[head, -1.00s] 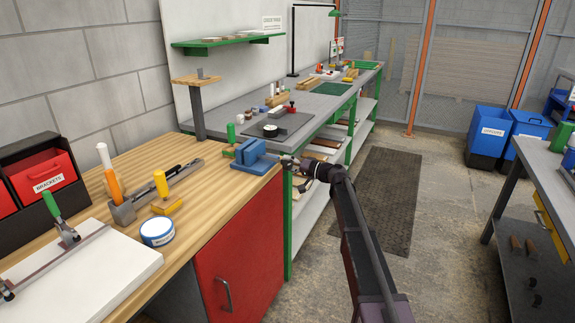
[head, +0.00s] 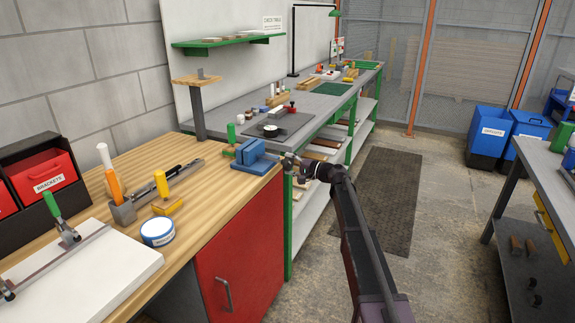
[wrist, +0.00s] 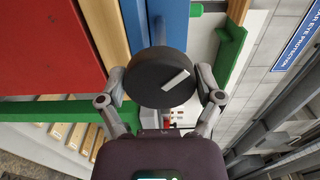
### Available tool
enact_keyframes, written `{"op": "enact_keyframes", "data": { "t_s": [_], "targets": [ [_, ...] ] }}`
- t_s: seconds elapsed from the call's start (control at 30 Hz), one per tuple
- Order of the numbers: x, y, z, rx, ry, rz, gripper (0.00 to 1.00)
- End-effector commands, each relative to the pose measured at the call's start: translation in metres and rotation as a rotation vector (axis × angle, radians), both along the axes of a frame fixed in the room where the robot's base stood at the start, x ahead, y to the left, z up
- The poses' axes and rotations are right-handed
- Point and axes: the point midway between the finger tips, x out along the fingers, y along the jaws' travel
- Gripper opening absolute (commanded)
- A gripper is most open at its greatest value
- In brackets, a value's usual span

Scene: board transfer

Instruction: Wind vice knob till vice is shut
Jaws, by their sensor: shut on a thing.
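The blue vice (head: 254,157) sits at the right front corner of the wooden bench in the head view. Part of the vice's blue body (wrist: 175,22) shows at the top of the wrist view. The vice knob (wrist: 160,77) is a round black disc with a white mark slanting across its lower right face. My gripper (wrist: 162,88) has one finger on each side of the knob and is shut on its rim. In the head view my gripper (head: 290,162) meets the vice from the right. The vice's jaw gap is too small to judge.
The wooden bench (head: 190,217) has a red cabinet (head: 242,240) below it. A blue and white tin (head: 158,232), a yellow-handled tool (head: 161,184) and a white board (head: 75,275) lie left of the vice. The aisle floor (head: 440,220) right of my arm is clear.

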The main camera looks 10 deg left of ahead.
Motion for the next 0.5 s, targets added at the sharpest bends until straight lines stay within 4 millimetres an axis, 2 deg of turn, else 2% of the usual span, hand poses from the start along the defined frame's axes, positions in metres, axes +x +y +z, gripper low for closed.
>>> {"op": "enact_keyframes", "data": {
  "t_s": [0.13,0.17,0.2,0.5],
  "targets": [
    [0.0017,-0.0011,0.0002,0.001,-0.001,-0.005,0.37],
    [0.0017,-0.0011,0.0003,0.001,-0.001,-0.005,0.9],
    [0.0017,-0.0011,0.0002,0.001,-0.001,-0.004,1.0],
    [0.0007,-0.0004,0.0001,-0.001,-0.002,-0.002,1.0]
  ]
}}
